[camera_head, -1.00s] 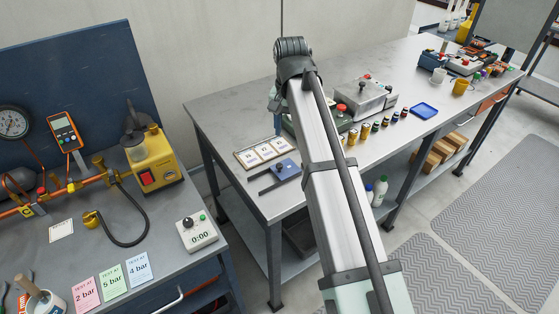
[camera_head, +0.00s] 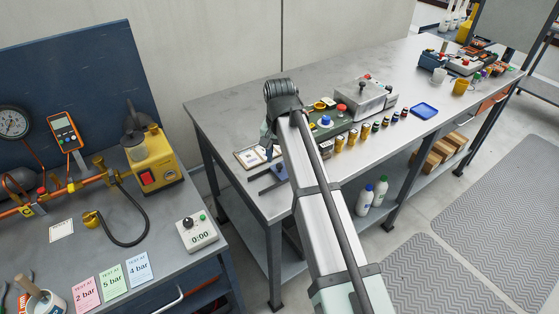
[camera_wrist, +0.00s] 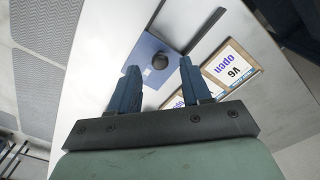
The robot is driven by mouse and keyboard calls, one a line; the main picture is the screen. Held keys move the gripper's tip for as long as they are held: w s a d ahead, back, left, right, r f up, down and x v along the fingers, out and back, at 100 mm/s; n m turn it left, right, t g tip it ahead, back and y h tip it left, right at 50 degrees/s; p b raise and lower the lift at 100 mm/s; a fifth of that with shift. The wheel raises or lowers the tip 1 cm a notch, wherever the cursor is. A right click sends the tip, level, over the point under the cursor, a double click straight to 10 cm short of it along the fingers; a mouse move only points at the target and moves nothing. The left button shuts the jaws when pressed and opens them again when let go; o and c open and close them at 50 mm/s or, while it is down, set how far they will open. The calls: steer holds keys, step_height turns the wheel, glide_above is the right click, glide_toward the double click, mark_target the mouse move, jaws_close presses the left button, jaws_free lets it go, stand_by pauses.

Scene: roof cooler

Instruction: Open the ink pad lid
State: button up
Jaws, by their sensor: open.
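The ink pad appears to be the flat blue square (camera_wrist: 148,66) with a round dark knob (camera_wrist: 160,61) on its top, in the wrist view. It looks shut, lying flat on the grey bench. In the head view the blue pad (camera_head: 280,171) is partly hidden behind my arm.
A green unit with a blue knob (camera_head: 325,122), a grey metal box (camera_head: 363,96) and several small bottles stand further right. The bench's back left is clear.

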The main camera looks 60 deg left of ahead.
steer(key=shift+f, duration=1.2)
steer(key=shift+c, duration=0.5)
jaws_close()
